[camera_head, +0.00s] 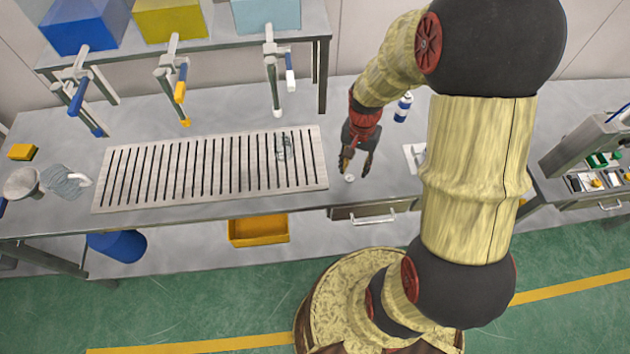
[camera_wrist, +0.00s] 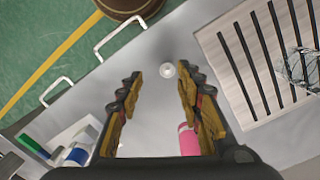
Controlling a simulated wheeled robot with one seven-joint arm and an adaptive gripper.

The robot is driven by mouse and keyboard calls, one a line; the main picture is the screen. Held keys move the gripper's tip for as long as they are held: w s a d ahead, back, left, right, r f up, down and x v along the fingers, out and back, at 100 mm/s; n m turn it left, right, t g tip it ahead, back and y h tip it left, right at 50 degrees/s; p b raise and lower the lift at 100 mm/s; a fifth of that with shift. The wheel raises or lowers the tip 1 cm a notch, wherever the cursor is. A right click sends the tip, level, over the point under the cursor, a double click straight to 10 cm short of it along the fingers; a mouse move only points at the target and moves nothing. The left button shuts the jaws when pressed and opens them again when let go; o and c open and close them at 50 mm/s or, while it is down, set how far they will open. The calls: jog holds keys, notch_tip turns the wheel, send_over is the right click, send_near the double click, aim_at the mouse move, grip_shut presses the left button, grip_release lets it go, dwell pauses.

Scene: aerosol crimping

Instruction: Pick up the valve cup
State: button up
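The valve cup (camera_head: 349,178), a small whitish round piece, lies on the grey worktable (camera_head: 60,150) near its front edge, right of the slotted rack. My gripper (camera_head: 357,168) points down above the table close to the cup. In the wrist view my gripper (camera_wrist: 161,77) is open, with its two yellow-and-black fingers wide apart and nothing between them touching. The height gap to the cup is hard to judge.
The slotted rack (camera_head: 205,172) lies left of the cup, with a clear, wiry item (camera_head: 284,148) on it. A blue-and-white bottle (camera_head: 403,107) stands behind. A pink object (camera_wrist: 188,140) shows near the right finger. A drawer handle (camera_head: 373,219) is below the front edge.

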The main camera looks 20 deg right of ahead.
aim_at(350, 176)
jog(key=shift+w+a+r+m, duration=0.2)
jog(key=shift+w+r+m, duration=0.1)
jog(key=shift+w, duration=0.35)
jog(key=shift+d+f+m+t, duration=0.1)
jog(key=shift+d+m+t, duration=0.2)
jog(key=shift+d+m, duration=0.15)
notch_tip(350, 176, down, 2)
jog(key=shift+w+a+f, duration=0.1)
jog(key=shift+a+f, duration=0.05)
jog(key=shift+f+b, duration=0.8)
jog(key=shift+f, duration=1.9)
jog(key=c, duration=0.3)
jog(key=c, duration=0.3)
jog(key=shift+c, duration=0.2)
